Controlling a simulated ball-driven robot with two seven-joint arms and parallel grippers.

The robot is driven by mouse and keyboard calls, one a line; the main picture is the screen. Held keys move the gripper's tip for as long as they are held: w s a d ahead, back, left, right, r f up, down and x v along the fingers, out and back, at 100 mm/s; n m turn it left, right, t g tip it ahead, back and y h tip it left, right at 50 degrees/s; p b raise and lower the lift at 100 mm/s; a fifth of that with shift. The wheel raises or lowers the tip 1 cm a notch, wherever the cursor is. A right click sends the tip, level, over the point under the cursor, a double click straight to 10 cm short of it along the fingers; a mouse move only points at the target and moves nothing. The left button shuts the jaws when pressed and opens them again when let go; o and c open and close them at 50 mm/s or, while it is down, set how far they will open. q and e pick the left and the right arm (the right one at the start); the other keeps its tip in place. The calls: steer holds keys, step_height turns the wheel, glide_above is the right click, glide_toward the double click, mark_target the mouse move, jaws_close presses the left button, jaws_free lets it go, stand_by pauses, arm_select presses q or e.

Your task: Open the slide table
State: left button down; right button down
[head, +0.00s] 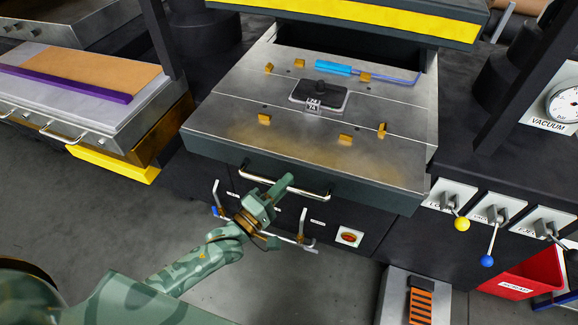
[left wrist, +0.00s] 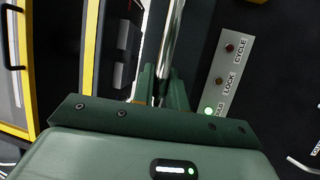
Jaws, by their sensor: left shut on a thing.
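The slide table (head: 215,120) is a grey metal plate with a dark green front, in the middle of the head view. Its top is bare to view in front of the yellow-striped gantry beam (head: 380,15). A bar handle (head: 314,193) runs along its front. My left gripper (head: 280,187) is shut on the handle near its middle. In the left wrist view the shiny handle bar (left wrist: 173,40) runs up from between the fingers (left wrist: 163,88). The fingertips are partly hidden there. My right gripper is in neither view.
On the table lie a black part (head: 318,95), a blue-handled tool (head: 335,67) and several brass blocks. Levers with yellow (head: 462,224) and blue (head: 487,261) knobs stand right. A red bin (head: 522,275) is lower right. A green lamp (left wrist: 208,111) glows beside LOCK. Grey floor lies in front.

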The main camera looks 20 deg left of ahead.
arm_select(q)
steer(key=s+p, duration=0.4)
steer(key=s, duration=1.8)
steer(key=shift+s+a+p, duration=0.15)
steer(key=shift+a+p, duration=0.25)
steer(key=shift+f, duration=0.1)
steer(key=c, duration=1.4)
jaws_free()
steer(key=b+v, duration=0.3)
steer(key=v, duration=1.3)
steer(key=shift+s+a, duration=0.1)
